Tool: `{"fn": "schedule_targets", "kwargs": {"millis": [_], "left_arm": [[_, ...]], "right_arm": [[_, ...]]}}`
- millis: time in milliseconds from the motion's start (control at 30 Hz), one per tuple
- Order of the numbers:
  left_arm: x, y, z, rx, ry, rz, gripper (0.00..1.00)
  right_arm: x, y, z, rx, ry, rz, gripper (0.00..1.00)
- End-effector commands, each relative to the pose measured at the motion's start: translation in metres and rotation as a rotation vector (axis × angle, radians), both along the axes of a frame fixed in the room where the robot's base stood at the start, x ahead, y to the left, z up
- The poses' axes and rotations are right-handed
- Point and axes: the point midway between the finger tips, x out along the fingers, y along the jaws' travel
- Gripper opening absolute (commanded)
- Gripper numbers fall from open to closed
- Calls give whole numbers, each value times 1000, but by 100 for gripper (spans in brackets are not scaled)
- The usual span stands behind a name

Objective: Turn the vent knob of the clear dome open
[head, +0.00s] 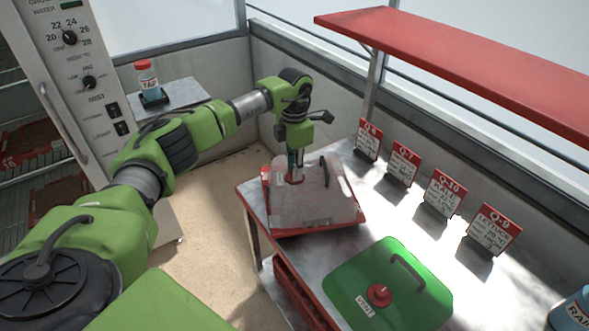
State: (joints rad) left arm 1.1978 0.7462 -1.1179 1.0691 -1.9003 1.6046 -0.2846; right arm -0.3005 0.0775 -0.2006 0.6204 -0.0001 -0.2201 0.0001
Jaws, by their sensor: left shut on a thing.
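The clear dome (322,207) sits over a red tray (318,231) on the metal bench, its see-through top with a dark handle (325,171). Its red vent knob (294,179) is at the back left of the top and is mostly hidden by my left gripper (295,172). That gripper points straight down and is shut on the knob. The knob's turn angle cannot be read from here. My right gripper is not in view.
A green dome (398,260) with its own red knob (379,294) and VENT label lies nearer on the bench. Several red-and-white cards (403,161) stand along the back. A red shelf (470,55) overhangs the bench. A TAP bottle (147,80) stands at left.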

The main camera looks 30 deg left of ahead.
Motion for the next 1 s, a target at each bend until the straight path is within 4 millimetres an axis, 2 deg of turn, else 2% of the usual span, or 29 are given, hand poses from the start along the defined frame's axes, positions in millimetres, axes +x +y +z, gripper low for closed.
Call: {"fn": "schedule_targets", "kwargs": {"millis": [433,467,500,533,867,1000], "left_arm": [[0,0,1,-1,-1,-5,0],[0,0,1,-1,-1,-5,23],[0,0,1,-1,-1,-4,34],[0,0,0,-1,-1,-4,35],[0,0,1,0,-1,-4,35],[1,0,14,0,-2,-4,35]], "right_arm": [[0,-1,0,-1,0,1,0],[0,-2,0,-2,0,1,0],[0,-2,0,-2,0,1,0],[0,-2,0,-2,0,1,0],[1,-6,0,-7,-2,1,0],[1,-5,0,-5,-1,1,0]]}}
